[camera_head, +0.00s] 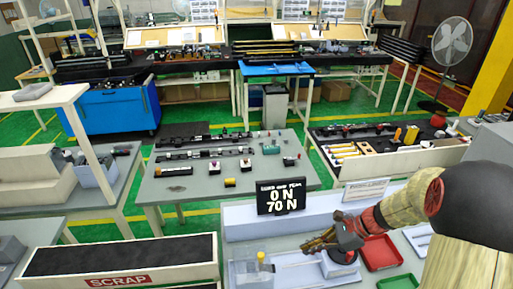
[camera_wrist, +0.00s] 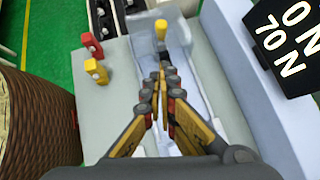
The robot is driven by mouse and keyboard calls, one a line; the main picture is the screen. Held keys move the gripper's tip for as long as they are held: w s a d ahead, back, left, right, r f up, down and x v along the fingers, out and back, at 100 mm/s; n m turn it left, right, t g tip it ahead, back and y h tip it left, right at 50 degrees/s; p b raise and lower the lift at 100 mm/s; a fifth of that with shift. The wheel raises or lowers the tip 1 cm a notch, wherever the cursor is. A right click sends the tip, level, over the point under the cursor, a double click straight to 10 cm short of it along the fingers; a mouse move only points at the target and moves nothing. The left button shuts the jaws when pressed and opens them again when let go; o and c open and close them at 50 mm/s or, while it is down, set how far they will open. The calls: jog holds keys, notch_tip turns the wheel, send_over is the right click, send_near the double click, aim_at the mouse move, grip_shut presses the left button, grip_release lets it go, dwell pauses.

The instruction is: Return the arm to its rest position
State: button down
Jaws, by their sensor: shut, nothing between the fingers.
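My arm reaches in from the right of the head view, and my gripper (camera_head: 308,246) is low over the near bench, beside the black load sign. In the wrist view my gripper (camera_wrist: 161,72) has its fingers together with nothing between them. They point toward a yellow-topped post (camera_wrist: 160,32) in a pale tray or fixture; this yellow-topped part (camera_head: 262,259) also shows in the head view, left of my gripper. Whether the fingertips are above or level with it I cannot tell.
The black sign (camera_head: 281,197) reads 0 N and 70 N. A red tray (camera_head: 381,252) lies right of my gripper. The scrap bin (camera_head: 120,262) stands at left. A red block (camera_wrist: 91,43) and a yellow block (camera_wrist: 96,69) show in the wrist view. Green floor separates the benches.

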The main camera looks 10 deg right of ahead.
jog(key=s+d+r+n+g+h+b, duration=0.15)
jog(key=s+n+h, duration=0.35)
jog(key=s+n, duration=0.55)
jog(key=s+a+r+n+t+h+b, duration=0.3)
jog(key=s+a+r+n+t+b, duration=0.1)
jog(key=s+a+r+n+b, duration=0.2)
notch_tip(320, 180, up, 3)
jog(key=a+n+b, duration=0.1)
jog(key=n+b, duration=0.2)
jog(key=n, duration=0.1)
jog(key=shift+f+t+h, duration=0.15)
jog(key=shift+t+h, duration=0.15)
jog(key=shift+t, duration=0.05)
jog(key=shift+n, duration=0.25)
